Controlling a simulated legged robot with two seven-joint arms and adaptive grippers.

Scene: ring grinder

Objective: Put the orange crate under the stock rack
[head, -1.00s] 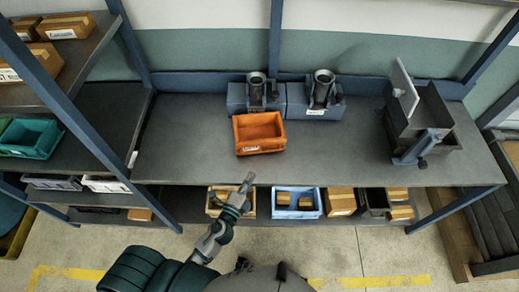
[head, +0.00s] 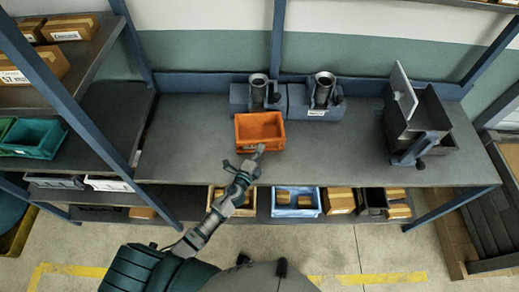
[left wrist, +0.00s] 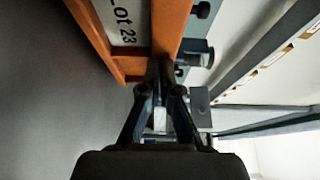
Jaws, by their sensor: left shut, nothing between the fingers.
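The orange crate (head: 259,144) stands upright on the grey bench top, in front of two blue blocks with metal tubes. It looks empty in the head view. In the left wrist view, the orange crate (left wrist: 174,25) fills the upper left, with a label reading "Lot 23". There the left gripper (left wrist: 162,68) is shut and empty, its tips close against the crate's wall; contact is unclear. I cannot tell for sure which fixture is the stock rack. My right gripper is out of view.
Blue blocks with tubes (head: 321,104) stand behind the crate. A dark metal fixture with a slanted plate (head: 418,122) stands at the bench's right. The bench top (head: 330,160) between is clear. Below are a blue bin (head: 296,212) and cardboard boxes. A blue post (head: 75,115) rises at left.

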